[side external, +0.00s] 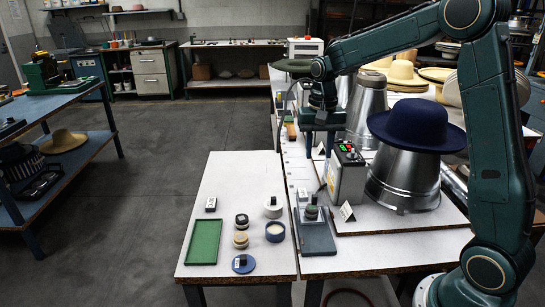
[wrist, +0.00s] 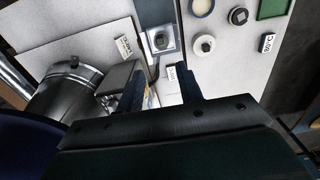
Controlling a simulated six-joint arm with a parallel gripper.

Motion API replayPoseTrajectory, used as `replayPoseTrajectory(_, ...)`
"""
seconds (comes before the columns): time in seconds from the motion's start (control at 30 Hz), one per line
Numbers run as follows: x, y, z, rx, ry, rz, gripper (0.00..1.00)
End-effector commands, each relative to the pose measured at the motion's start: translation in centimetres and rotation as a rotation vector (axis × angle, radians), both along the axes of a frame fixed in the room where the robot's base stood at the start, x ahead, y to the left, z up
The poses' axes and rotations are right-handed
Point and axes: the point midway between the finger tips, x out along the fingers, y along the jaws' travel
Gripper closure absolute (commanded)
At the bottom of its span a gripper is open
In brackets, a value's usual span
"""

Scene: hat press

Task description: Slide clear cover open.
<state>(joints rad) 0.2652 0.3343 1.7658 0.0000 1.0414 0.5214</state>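A grey plate (side external: 317,240) on the white table bears a dark round knob (side external: 311,212) inside a pale square frame. In the wrist view the knob (wrist: 161,41) sits in the frame (wrist: 150,28) beyond my fingers. This may be the clear cover's place, but I cannot make out a transparent panel or tell its position. My gripper (side external: 319,144) points down above the table, behind and left of the grey control box (side external: 347,180). In the wrist view my gripper (wrist: 161,84) has its fingers spread, with nothing held between them.
A metal hat form (side external: 403,180) with a navy hat (side external: 416,128) stands close right of the control box. Small white label cards stand nearby, one (wrist: 171,73) between my fingers in view. A green tray (side external: 204,242) and several small round containers lie left.

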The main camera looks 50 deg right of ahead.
Motion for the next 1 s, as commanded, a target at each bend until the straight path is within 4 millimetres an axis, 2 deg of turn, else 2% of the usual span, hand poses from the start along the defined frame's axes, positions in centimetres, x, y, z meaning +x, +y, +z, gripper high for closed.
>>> replayPoseTrajectory(0.17,0.0,0.0,-0.8,0.001,0.002,0.001,0.64)
replayPoseTrajectory(0.37,-0.1,0.0,-2.7,0.001,0.004,0.001,0.64)
replayPoseTrajectory(1.0,-0.1,0.0,-11.9,0.001,0.002,0.001,0.64)
